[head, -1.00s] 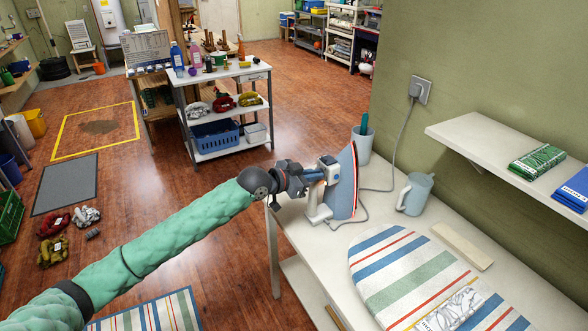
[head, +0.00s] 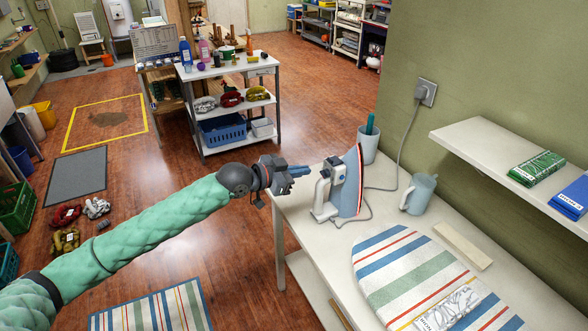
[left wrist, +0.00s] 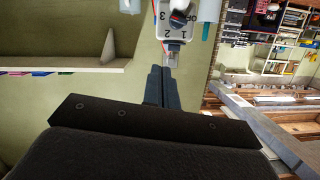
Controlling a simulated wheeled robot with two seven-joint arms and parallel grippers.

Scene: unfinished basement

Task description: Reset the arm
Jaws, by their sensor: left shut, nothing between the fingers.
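My left arm, in a green padded sleeve, reaches in from the left in the head view. Its gripper (head: 300,171) is shut and empty, just left of the iron (head: 346,185) and apart from it. The iron stands upright on its heel on the white table (head: 300,207), with its cord running to the wall outlet. In the left wrist view the shut fingers (left wrist: 162,72) point up the picture, and the iron's dial and light body (left wrist: 178,18) show just beyond them. My right gripper is not in view.
A striped ironing pad (head: 410,265), a jug (head: 418,194) and a cup (head: 368,145) are on the table. A wall shelf (head: 490,150) juts out at right. A cart (head: 226,70) with bottles stands behind. Open floor (head: 160,180) lies left of the table.

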